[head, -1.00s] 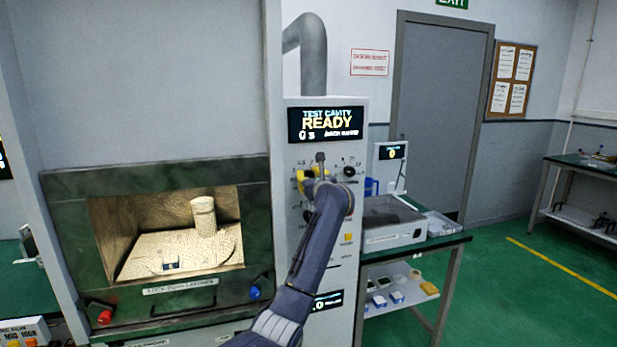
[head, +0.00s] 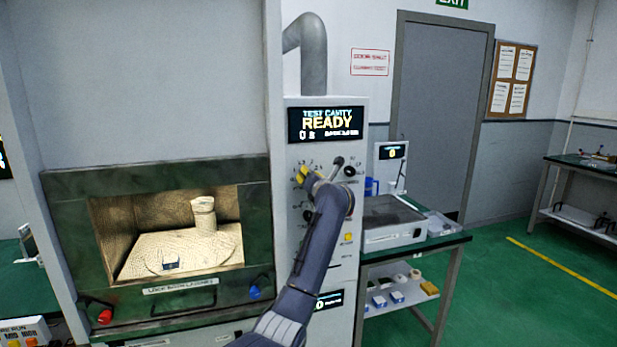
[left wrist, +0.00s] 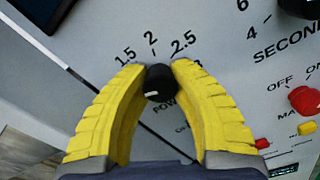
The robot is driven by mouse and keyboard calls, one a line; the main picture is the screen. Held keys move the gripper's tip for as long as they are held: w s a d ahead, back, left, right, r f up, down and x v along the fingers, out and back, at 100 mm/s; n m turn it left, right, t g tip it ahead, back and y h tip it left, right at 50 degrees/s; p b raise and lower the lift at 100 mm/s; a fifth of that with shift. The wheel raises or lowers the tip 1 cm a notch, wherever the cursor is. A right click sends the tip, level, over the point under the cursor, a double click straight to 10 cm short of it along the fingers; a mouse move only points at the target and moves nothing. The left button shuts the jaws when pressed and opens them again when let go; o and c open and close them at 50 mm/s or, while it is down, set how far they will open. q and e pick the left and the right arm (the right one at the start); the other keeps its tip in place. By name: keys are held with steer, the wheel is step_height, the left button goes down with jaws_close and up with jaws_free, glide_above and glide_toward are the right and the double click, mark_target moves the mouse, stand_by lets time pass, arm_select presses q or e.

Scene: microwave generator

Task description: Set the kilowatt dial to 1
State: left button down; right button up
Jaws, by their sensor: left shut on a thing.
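The kilowatt dial is a small black knob (left wrist: 160,78) with a white mark near its lower left side. In the left wrist view printed values 1.5, 2 and 2.5 arc above it, with a partly covered 3 at the right finger. My left gripper (head: 304,175) is at the control panel (head: 297,140), its yellow fingers shut on the knob, one on each side. The fingers also show in the left wrist view (left wrist: 159,84) and cover parts of the scale and the power label. In the head view the gripper hides the knob. My right gripper is not in view.
The seconds dial (head: 349,171) sits close to the right of my gripper. The panel display (head: 325,124) reads READY. The cavity (head: 165,235) is at the left.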

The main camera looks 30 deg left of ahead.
arm_select(q)
steer(key=shift+r+m, duration=0.25)
steer(key=shift+m, duration=0.35)
steer(key=c, duration=1)
jaws_free()
steer(key=shift+f, duration=0.15)
steer(key=shift+o, duration=0.2)
steer(key=shift+d, duration=0.1)
steer(key=v, duration=1.2)
